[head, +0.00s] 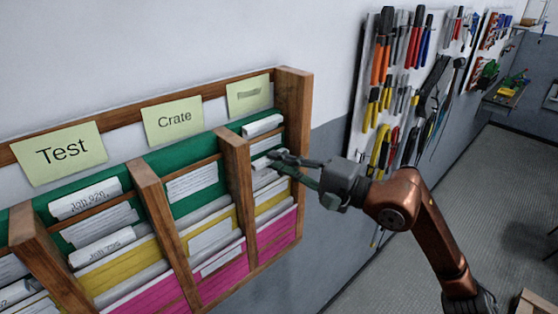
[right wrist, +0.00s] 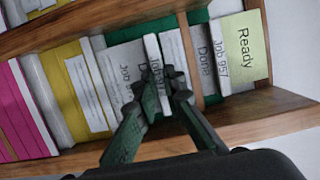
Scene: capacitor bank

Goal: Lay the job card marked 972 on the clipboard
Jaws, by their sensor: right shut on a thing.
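The card still stands among other cards in the rack. Its printing starts "Job", but the fingers hide part of the number, so I cannot read it in full. I see no thing that is clearly the clipboard. My left gripper is out of view.
Notes marked Test (head: 62,152) and Crate (head: 173,121) head two columns; a Ready note (right wrist: 246,46) is near the held card. Wooden dividers (head: 160,212) separate the columns. A tool board (head: 405,75) hangs to the right.

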